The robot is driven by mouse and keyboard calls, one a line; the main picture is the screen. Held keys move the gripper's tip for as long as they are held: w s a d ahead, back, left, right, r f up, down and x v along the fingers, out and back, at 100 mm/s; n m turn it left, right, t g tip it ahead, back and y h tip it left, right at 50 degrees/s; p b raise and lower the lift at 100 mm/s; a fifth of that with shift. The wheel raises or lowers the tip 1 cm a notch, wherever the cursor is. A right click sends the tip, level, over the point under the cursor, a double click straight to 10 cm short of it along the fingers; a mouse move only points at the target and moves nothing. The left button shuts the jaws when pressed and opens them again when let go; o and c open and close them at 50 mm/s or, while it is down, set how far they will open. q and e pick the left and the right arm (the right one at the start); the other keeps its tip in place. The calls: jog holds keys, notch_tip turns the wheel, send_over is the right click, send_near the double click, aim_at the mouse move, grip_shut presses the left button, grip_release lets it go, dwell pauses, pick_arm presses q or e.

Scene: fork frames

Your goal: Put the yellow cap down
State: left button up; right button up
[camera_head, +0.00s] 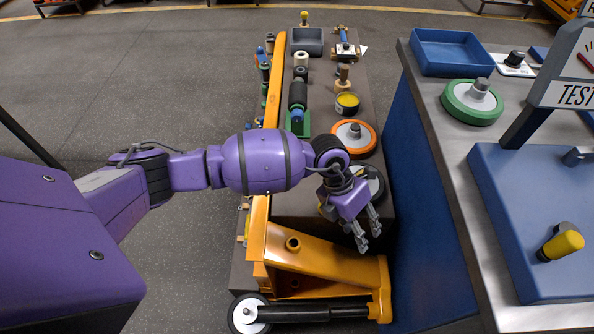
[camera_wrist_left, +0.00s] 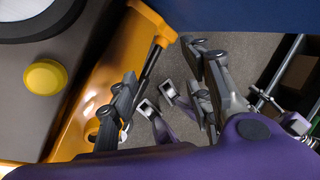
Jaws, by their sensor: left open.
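The yellow cap (camera_wrist_left: 45,77) lies on the brown-grey deck, beside a white disc with a dark rim, in the left wrist view. In the head view a sliver of yellow shows at the left edge of my left gripper (camera_head: 369,239); I cannot tell if it is the cap. My left gripper is open, with nothing between its fingers (camera_wrist_left: 165,92). It hangs past the near end of the deck, to the right of the cap in the wrist view, apart from it.
An orange frame (camera_head: 320,262) with a wheel stands below the gripper. The deck (camera_head: 300,196) carries an orange-rimmed disc (camera_head: 367,142), a yellow-topped tin (camera_head: 347,101) and several parts. At right, a blue-sided bench (camera_head: 432,115) holds a blue tray (camera_head: 450,70), a green-rimmed disc (camera_head: 458,110) and a yellow knob (camera_head: 563,245).

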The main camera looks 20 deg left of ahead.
pick_arm(q)
jog(key=w+a+y, duration=0.1)
jog(key=w+a, duration=0.1)
jog(key=a, duration=0.1)
jog(key=w+a+r+y, duration=0.1)
jog(key=w+a+y, duration=0.1)
jog(key=a, duration=0.2)
jog(key=w+a+t+y, duration=0.1)
jog(key=w+a+y, duration=0.1)
jog(key=w+a, duration=0.1)
jog(key=shift+w+a+r, duration=0.1)
jog(key=shift+a+r, duration=0.25)
jog(key=shift+a, duration=0.25)
jog(key=f, duration=0.7)
jog(key=shift+d+f, duration=0.25)
jog(key=shift+w, duration=0.1)
jog(key=c, duration=1)
jog(key=shift+r, duration=0.2)
